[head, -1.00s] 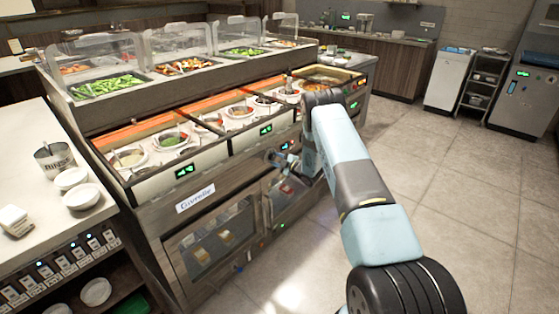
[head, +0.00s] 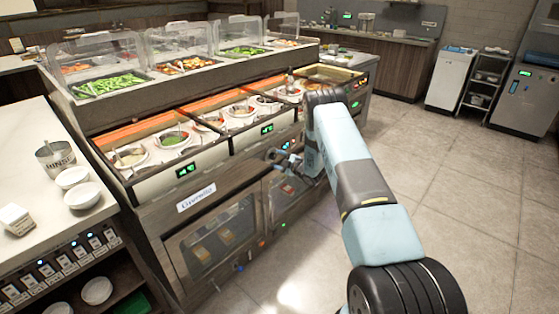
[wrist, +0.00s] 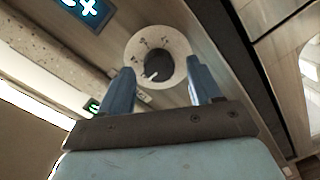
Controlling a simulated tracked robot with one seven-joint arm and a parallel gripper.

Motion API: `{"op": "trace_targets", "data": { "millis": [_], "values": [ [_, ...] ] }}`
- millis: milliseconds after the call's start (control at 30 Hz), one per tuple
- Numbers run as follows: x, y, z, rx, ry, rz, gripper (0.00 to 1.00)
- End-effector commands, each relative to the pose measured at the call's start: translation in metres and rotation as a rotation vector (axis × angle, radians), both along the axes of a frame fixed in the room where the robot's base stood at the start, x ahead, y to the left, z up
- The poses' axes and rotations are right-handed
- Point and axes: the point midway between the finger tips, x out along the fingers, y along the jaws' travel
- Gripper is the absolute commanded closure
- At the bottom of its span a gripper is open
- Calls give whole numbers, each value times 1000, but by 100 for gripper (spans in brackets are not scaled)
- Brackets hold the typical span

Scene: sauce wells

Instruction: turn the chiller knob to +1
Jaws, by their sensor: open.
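The knob (wrist: 158,66) shows in the wrist view as a dark round cap with a short pale pointer line. It sits in the middle of a pale round dial plate with small dark marks, too small to read. My gripper (wrist: 159,70) has its two blue fingers apart, one on each side of the knob. I cannot tell whether either finger touches it. In the head view my gripper (head: 286,158) is at the front of the sauce counter (head: 160,225), below the wells. The knob cannot be made out there.
A lit cyan display (wrist: 86,10) and a small green display (wrist: 92,106) show near the dial. Sauce wells with bowls and ladles (head: 172,140) line the counter top. A white side counter (head: 35,135) stands at the left. The floor (head: 460,200) at the right is clear.

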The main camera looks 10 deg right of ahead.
Motion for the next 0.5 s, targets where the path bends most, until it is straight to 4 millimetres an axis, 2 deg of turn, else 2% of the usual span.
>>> {"op": "trace_targets", "data": {
  "millis": [500],
  "values": [
    [-74, -55, 6, -1, 2, -3, 36]
  ]
}}
